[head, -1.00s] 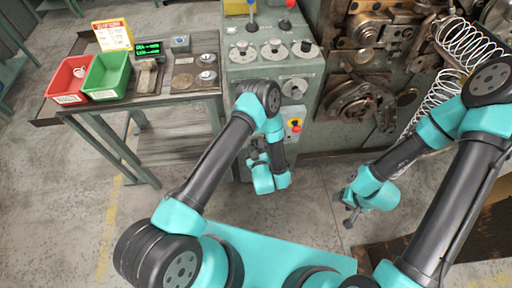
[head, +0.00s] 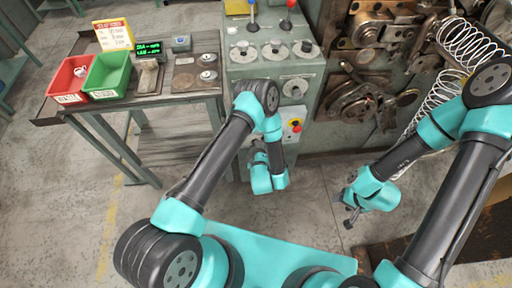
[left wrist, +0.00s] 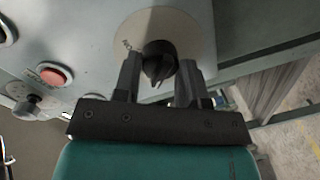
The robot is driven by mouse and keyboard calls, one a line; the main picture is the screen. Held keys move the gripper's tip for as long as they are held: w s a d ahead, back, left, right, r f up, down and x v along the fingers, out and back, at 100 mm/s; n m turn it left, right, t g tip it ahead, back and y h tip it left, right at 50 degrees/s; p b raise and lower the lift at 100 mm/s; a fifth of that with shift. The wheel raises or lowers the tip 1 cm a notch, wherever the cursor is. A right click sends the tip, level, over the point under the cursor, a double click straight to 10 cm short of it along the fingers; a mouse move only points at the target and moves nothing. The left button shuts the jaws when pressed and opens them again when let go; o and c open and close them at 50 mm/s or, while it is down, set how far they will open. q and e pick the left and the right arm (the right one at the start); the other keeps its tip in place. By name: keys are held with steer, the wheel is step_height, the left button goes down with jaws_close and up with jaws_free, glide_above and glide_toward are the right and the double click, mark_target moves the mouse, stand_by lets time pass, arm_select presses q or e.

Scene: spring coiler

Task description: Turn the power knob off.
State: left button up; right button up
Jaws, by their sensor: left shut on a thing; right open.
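The black power knob (left wrist: 158,62) sits on a round pale plate (left wrist: 199,42) on the machine's grey-green panel in the left wrist view. Its pointer ridge faces toward my gripper, and part of a label shows at the plate's left. My left gripper (left wrist: 158,78) is shut on the knob, one finger on each side. In the head view my left gripper (head: 258,158) is low at the cabinet front, and my arm hides the knob there. My right gripper (head: 346,208) is open and empty, over the floor at the right, away from the panel.
A red button (left wrist: 52,76) lies left of the knob in the left wrist view. A bench with red (head: 68,80) and green bins (head: 107,76) stands left; coiler machinery stands right.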

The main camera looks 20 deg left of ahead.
arm_select(q)
steer(key=o, duration=0.9)
